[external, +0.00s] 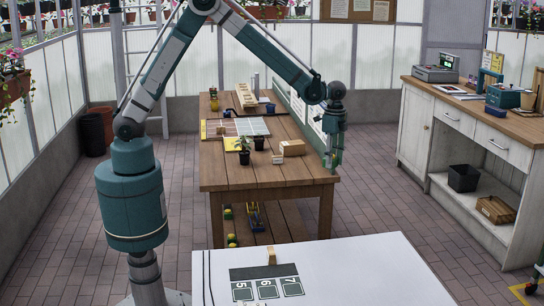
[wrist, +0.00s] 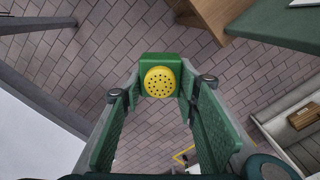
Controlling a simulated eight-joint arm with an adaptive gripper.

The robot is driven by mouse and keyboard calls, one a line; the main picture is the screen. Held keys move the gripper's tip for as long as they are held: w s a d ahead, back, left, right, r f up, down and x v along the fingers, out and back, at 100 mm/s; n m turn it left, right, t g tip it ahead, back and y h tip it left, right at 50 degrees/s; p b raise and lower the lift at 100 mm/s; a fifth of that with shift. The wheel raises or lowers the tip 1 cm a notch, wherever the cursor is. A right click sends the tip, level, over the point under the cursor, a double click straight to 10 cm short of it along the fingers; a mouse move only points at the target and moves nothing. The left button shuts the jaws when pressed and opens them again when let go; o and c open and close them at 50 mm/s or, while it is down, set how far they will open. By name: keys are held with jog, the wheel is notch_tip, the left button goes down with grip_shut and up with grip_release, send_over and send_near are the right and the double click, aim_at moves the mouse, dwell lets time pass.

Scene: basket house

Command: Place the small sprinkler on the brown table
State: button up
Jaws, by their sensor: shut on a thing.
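The small sprinkler (wrist: 160,82) has a round yellow perforated head and a green body. In the wrist view it sits between the far ends of my gripper's (wrist: 160,92) two green-padded fingers, which are shut on it. In the external view my gripper (external: 333,158) points down by the right front corner of the brown wooden table (external: 225,178). The sprinkler is too small there to make out clearly. In the wrist view brick floor shows below the sprinkler, and a wooden edge (wrist: 205,15) shows at the top.
On the brown table stand potted plants (external: 244,154), a small wooden box (external: 292,147) and a gridded board (external: 240,127). Its front right top is clear. A white table (external: 340,275) is in front, and a white workbench (external: 445,105) stands right.

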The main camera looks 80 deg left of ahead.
jog(key=s+a+n, duration=0.2)
jog(key=s+a, duration=0.1)
jog(key=a, duration=0.9)
jog(key=n+p, duration=0.1)
jog(key=n, duration=0.6)
send_over(263, 157)
jog(key=shift+w+a, duration=0.15)
jog(key=shift+a, duration=0.15)
jog(key=shift+f, duration=0.1)
jog(key=shift+f+b, duration=0.3)
jog(key=shift+f, duration=2.8)
jog(key=shift+f, duration=0.1)
jog(key=shift+f, duration=1.75)
jog(key=shift+f+b, duration=0.2)
jog(key=shift+b, duration=0.2)
